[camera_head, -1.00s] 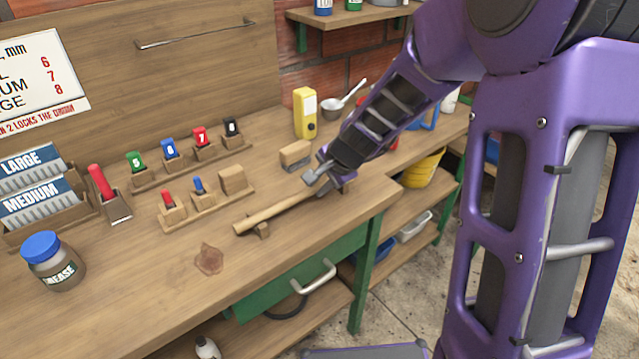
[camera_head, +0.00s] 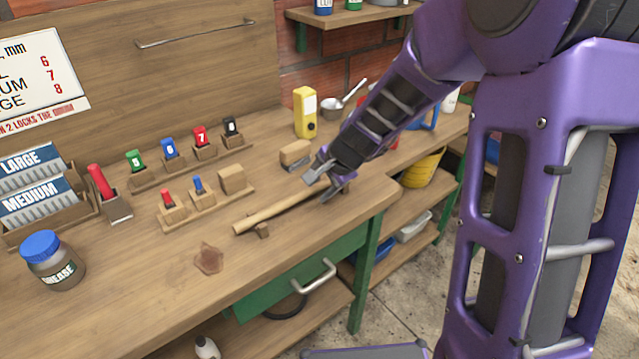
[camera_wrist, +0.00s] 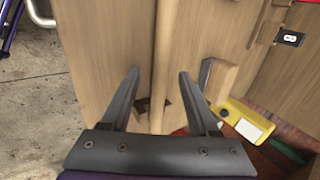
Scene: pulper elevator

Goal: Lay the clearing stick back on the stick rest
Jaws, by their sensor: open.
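The clearing stick (camera_head: 275,213) is a long, light wooden rod lying across the bench near its front right. A dark piece under the stick near the fingers may be another part of the rest. The stick's right end is partly hidden by my gripper.
A wooden block (camera_head: 296,152) and a yellow device (camera_head: 305,112) stand behind my gripper. Racks of coloured plugs (camera_head: 198,197) stand left of the stick. A grease jar (camera_head: 52,262) is at the far left. The bench front around the brown stain (camera_head: 208,258) is clear.

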